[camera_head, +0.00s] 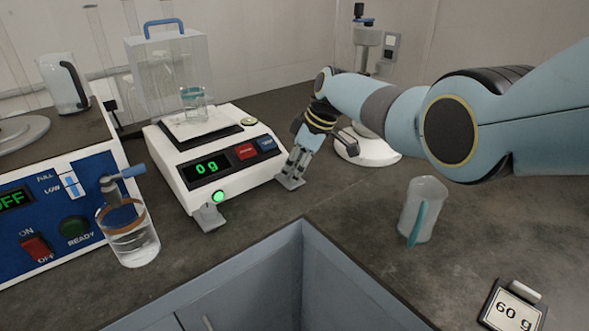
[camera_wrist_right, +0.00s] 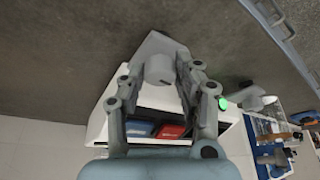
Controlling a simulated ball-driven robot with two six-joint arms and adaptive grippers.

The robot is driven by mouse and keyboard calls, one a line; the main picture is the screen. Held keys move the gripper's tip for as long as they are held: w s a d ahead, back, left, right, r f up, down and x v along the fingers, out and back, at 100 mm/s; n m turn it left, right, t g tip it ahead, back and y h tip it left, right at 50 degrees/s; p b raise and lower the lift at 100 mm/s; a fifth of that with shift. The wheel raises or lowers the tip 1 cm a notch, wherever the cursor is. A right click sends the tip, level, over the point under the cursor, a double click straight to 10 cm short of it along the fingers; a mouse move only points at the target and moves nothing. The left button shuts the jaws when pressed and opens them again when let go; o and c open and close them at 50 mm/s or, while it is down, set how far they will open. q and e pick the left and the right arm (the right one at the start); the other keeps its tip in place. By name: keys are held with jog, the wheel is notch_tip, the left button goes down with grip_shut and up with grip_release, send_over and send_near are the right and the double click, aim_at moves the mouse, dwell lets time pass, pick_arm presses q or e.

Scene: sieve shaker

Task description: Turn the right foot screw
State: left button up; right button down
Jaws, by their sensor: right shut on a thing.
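The balance (camera_head: 243,176) is white, with a lit green "0 g" display (camera_head: 207,167), and stands left of centre in the head view. My right gripper (camera_head: 297,166) is at its front right corner, shut on the right foot screw (camera_wrist_right: 158,68). In the wrist view the grey knob sits between the two fingers, above a pale foot plate (camera_wrist_right: 158,46); the plate also shows in the head view (camera_head: 290,183). The fingers hide most of the screw in the head view. The left foot (camera_head: 208,217) stands free at the front left corner. My left gripper is not in view.
A glass beaker (camera_head: 193,97) stands on the pan. A round bubble level (camera_head: 250,121) is on top. A blue-panelled device (camera_head: 40,225) and water beaker (camera_head: 130,240) stand left. The counter edge cuts in at front.

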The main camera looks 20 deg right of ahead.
jog(key=c, duration=1.2)
grip_release()
jog(key=v, duration=1.2)
